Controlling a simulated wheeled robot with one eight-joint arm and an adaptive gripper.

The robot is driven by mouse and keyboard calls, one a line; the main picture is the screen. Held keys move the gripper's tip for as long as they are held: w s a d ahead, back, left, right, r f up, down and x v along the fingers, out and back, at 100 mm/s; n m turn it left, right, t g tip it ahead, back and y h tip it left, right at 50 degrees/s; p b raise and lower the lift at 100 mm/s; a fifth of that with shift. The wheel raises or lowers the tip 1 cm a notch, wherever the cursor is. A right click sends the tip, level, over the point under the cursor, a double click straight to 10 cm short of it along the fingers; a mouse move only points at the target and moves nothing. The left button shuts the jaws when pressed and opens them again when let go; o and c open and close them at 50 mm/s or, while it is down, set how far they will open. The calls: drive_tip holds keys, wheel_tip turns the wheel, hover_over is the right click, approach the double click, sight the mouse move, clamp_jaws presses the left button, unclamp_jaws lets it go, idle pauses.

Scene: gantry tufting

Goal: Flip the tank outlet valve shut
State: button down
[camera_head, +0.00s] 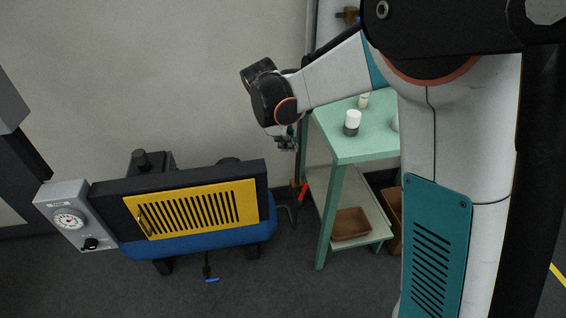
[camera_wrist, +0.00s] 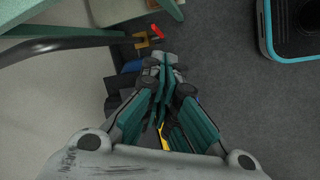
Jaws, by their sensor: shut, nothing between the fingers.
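The blue tank (camera_head: 240,232) lies low against the wall under a black housing with a yellow slotted panel (camera_head: 190,210). To its right is a valve with a red lever (camera_head: 303,192), tilted, on a dark hose or pipe. In the wrist view the red lever (camera_wrist: 157,31) sits beside a brass-coloured body (camera_wrist: 147,40), past my fingertips. A small blue handle (camera_head: 211,280) hangs beneath the tank on a thin stem. I cannot tell by label which is the outlet valve. My gripper (camera_head: 287,145) is shut and empty, above the red lever and apart from it.
A green table (camera_head: 345,145) stands just right of the red lever, with a white-capped jar (camera_head: 352,122) on top and a brown tray (camera_head: 350,224) on its lower shelf. A gauge box (camera_head: 75,216) is left of the tank. Floor in front is clear.

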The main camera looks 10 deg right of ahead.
drive_tip(key=w+a+f+n+g+h+p, duration=0.1)
drive_tip(key=w+a+f+n, duration=0.3)
drive_tip(key=f, duration=0.5)
drive_tip(key=n+g+h+b, duration=0.1)
drive_tip(key=n+h+b, duration=0.1)
drive_tip(key=b, duration=0.1)
approach(300, 195)
wheel_tip(300, 195, down, 2)
drive_tip(key=a, duration=0.2)
drive_tip(key=d, duration=0.2)
drive_tip(key=d+f+b, duration=0.1)
drive_tip(key=d, duration=0.1)
drive_tip(key=shift+d+f, duration=0.2)
drive_tip(key=shift+d, duration=0.1)
drive_tip(key=shift+y, duration=0.4)
drive_tip(key=shift+d+r+y, duration=0.15)
drive_tip(key=shift+d+y, duration=0.1)
drive_tip(key=shift+y, duration=0.35)
